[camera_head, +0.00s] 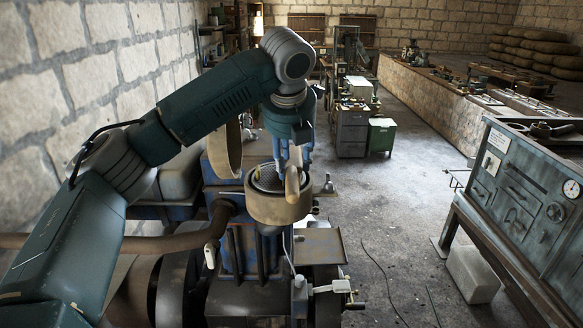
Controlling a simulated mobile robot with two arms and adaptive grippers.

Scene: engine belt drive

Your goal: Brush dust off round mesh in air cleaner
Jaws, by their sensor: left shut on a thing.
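The air cleaner (279,210) is a round, tan, open-topped housing on top of the blue engine. The dark round mesh (267,178) shows inside it, partly hidden by my left gripper and what it holds. My left gripper (294,166) points down over the right part of the housing. It is shut on a pale tan, elongated thing (292,186), probably the brush. I cannot tell whether this touches the mesh. Dust on the mesh is too small to make out. My right gripper is not in view.
A large tan round piece (225,150) stands upright left of the housing, partly behind my arm. Pipes and a flat plate (320,247) surround the engine (247,245). A grey control cabinet (520,190) stands at the right. The concrete floor (390,225) between is mostly open, with thin cables.

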